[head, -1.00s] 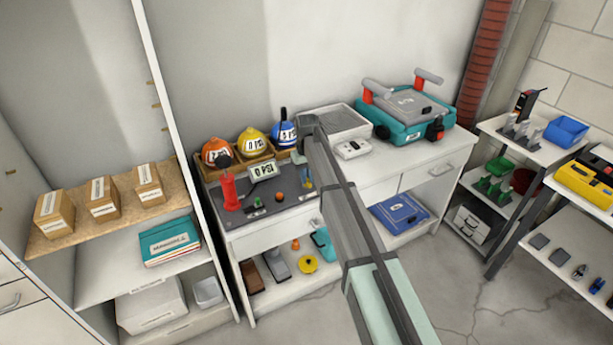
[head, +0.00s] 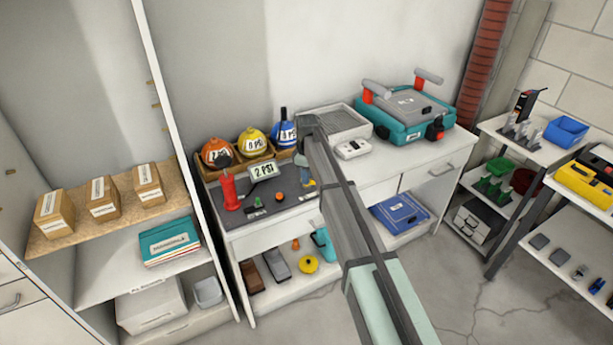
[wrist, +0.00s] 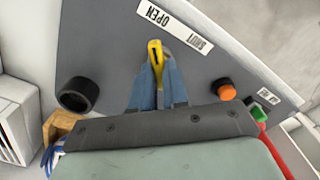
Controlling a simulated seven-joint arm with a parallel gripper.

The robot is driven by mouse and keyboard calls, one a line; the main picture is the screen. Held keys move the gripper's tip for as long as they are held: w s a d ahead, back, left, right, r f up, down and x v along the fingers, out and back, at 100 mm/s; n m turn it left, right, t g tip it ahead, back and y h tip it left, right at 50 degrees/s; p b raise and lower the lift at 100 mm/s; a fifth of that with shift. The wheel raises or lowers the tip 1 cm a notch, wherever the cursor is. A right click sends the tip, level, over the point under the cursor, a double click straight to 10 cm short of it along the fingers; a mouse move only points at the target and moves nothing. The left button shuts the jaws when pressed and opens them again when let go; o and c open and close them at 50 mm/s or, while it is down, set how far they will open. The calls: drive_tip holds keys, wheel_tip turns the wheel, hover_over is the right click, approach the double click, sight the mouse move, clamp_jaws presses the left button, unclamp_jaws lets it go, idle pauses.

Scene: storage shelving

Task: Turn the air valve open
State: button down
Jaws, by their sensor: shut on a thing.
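The air valve's yellow lever (wrist: 154,50) shows in the wrist view between the blue fingers of my gripper (wrist: 157,82), which is shut on it. The lever's tip points toward the label plate, below the OPEN word (wrist: 158,16) and left of the SHUT word (wrist: 197,42). The fingers hide the lever's lower part. In the head view, my arm partly covers the valve at the right end of the grey panel (head: 282,215). The gauge display (head: 263,170) reads 2 PSI.
An orange button (wrist: 222,90) and a green button (wrist: 257,113) sit right of the valve in the wrist view. A black ring (wrist: 77,95) is at left.

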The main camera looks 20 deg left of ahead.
drive_tip(key=shift+n, duration=0.5)
drive_tip(key=c, duration=1.1)
unclamp_jaws()
drive_tip(key=shift+c, duration=0.2)
wheel_tip(320, 180, up, 14)
drive_tip(key=shift+f, duration=0.1)
